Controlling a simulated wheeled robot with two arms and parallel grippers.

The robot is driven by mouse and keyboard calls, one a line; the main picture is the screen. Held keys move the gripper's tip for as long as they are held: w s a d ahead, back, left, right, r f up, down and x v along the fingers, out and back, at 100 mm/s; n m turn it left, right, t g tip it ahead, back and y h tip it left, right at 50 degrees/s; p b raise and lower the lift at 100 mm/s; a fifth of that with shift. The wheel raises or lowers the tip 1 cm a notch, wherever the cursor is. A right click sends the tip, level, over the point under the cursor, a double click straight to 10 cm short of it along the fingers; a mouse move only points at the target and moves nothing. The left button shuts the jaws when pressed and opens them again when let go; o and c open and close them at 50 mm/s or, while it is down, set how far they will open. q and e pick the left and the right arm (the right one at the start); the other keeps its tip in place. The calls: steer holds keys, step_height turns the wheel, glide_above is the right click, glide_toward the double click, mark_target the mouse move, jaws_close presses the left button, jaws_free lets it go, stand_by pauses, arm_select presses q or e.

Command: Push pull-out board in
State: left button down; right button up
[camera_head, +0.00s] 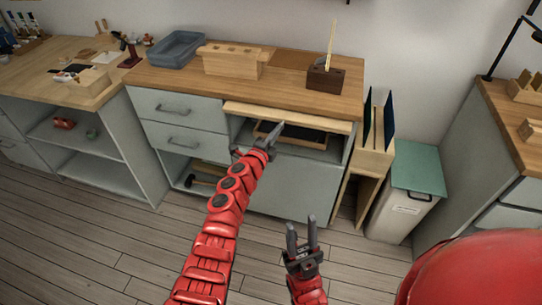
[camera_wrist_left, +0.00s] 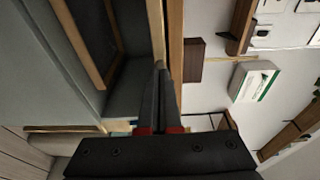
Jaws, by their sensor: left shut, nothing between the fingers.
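The pull-out board (camera_head: 290,117) is a pale wooden strip just under the brown worktop, above an open compartment of the grey cabinet. Its front edge stands a little forward of the worktop edge. In the left wrist view the board (camera_wrist_left: 155,25) runs as a light band beside the darker worktop edge (camera_wrist_left: 176,40). My left gripper (camera_head: 274,130) is shut and empty, its tips at the board's front edge; I cannot tell whether they touch. Its fingers also show in the left wrist view (camera_wrist_left: 161,72). My right gripper (camera_head: 302,222) is open and empty, low in front of the cabinet.
On the worktop stand a grey-blue tray (camera_head: 172,48), a light wooden block (camera_head: 232,62) and a dark wooden block (camera_head: 325,78). A wooden tray (camera_head: 305,139) sits in the compartment below the board. A green-lidded bin (camera_head: 404,205) stands at right. The floor in front is clear.

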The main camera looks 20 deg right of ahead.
mark_target(281, 119)
arm_select(q)
steer(key=b+x, duration=0.1)
steer(key=b, duration=0.1)
steer(key=b+x, duration=0.4)
steer(key=shift+w+a, duration=0.35)
steer(key=shift+r+b, duration=0.3)
steer(key=shift+r, duration=0.1)
